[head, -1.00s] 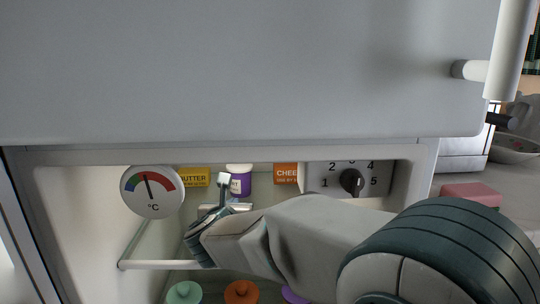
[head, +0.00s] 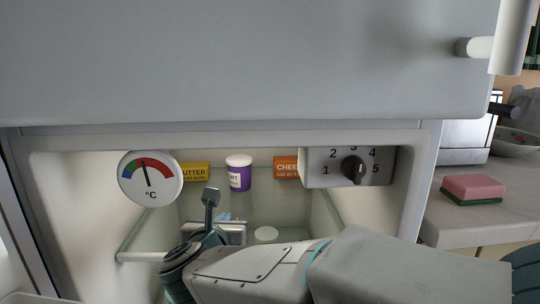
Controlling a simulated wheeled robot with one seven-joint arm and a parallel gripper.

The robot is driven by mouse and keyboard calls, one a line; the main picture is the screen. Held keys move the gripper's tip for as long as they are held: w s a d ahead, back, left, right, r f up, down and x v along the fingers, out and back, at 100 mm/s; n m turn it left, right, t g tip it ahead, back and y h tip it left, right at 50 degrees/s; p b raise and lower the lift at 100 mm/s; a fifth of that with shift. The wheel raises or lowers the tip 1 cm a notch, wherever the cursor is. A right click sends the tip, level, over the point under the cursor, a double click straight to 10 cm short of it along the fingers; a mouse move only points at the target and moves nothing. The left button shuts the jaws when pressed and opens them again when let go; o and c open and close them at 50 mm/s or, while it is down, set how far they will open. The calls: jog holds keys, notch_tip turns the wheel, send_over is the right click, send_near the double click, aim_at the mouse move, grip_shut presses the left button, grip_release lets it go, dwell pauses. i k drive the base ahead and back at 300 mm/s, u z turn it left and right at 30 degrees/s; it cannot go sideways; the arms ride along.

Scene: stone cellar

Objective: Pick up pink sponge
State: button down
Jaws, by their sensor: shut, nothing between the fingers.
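The pink sponge (head: 473,188), with a dark green underside, lies flat on the grey counter (head: 450,226) to the right of the fridge in the head view. My gripper (head: 211,196) is inside the open fridge compartment, far to the left of the sponge. Its fingers point up and are shut with nothing in them. My arm reaches in from the lower right.
A glass fridge shelf (head: 140,256) holds a yellow butter box (head: 195,172), a purple-and-white pot (head: 239,174) and an orange cheese box (head: 287,168). A thermometer (head: 151,178) and control dial (head: 353,170) hang at the opening. A bowl (head: 515,142) stands behind the sponge.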

aim_at(474, 188)
jog(key=z, duration=0.05)
jog(key=k, duration=1)
jog(key=u, duration=0.1)
